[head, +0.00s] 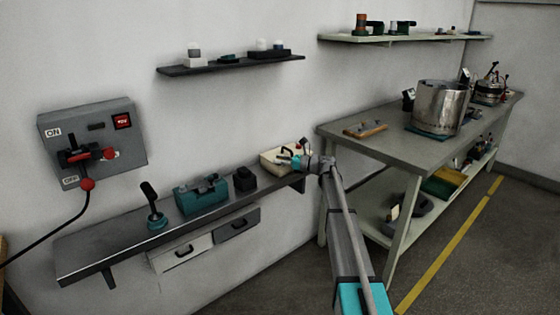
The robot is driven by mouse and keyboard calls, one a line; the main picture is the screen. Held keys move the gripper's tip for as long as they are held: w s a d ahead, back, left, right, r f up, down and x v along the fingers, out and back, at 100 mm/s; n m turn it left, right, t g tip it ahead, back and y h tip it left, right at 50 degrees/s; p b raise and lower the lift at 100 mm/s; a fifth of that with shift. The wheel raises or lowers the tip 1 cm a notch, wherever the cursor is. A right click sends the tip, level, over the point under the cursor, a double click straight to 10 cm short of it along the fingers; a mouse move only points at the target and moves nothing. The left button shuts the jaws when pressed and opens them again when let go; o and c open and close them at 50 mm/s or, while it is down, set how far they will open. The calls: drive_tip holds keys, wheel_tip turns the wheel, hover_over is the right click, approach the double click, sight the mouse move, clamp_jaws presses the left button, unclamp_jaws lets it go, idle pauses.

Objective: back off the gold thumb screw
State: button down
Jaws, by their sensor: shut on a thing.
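My gripper (299,162) is at the right end of the wall shelf, up against the right side of a cream box (270,159) with a black handle. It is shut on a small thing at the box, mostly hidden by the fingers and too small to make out. I cannot pick out the gold thumb screw by its colour. A small red detail and a dark upright part show by the box, above my gripper.
The grey wall shelf (105,246) also bears a dark joystick on a teal base (157,220), a teal box (201,195) and a black block (244,179). A workbench (385,150) with a metal pot (440,106) stands right of my arm. Open floor lies in front.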

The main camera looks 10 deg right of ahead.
drive_tip(key=shift+n+g+y, duration=0.3)
drive_tip(key=shift+g, duration=0.1)
drive_tip(key=shift+c, duration=2)
unclamp_jaws()
drive_tip(key=v, duration=1.2)
